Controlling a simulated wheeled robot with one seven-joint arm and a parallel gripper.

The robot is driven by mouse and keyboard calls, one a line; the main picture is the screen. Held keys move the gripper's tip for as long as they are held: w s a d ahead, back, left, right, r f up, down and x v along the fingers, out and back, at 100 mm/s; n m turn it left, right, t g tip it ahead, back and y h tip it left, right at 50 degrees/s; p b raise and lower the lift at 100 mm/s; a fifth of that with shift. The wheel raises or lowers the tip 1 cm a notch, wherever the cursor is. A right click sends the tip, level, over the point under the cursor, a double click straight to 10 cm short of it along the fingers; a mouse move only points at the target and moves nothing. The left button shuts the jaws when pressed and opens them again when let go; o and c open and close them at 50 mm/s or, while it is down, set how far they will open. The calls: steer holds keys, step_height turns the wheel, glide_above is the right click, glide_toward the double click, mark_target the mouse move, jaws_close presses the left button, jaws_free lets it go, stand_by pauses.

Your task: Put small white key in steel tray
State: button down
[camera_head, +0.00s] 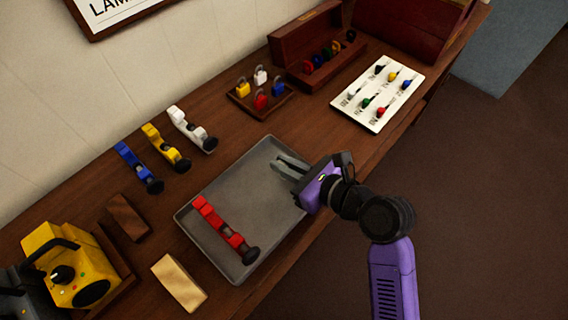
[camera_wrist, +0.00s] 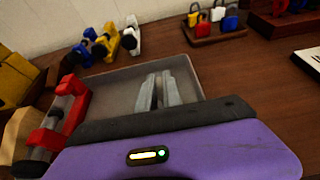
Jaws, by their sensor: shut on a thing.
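The steel tray (camera_head: 240,178) is a shallow grey tray on the wooden bench. It also shows in the wrist view (camera_wrist: 115,92). A red lever clamp lies in its front left part. My gripper (camera_head: 281,164) is over the tray's right side, its fingers pointing left across it. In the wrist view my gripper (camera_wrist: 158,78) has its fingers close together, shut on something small. The small white key is not clearly visible; what is between the fingers is hidden. I cannot tell the exact height of the fingers above the tray floor.
The red lever clamp (camera_head: 223,229) lies in the tray. Blue, yellow and white clamps (camera_head: 190,129) lie behind it. A padlock tray (camera_head: 243,103), a white key board (camera_head: 390,78) with several coloured keys, and a wooden box stand farther back. Wooden blocks (camera_head: 178,284) lie at front left.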

steer(key=shift+f, duration=0.1)
steer(key=c, duration=1.5)
jaws_free()
steer(key=v, duration=1.2)
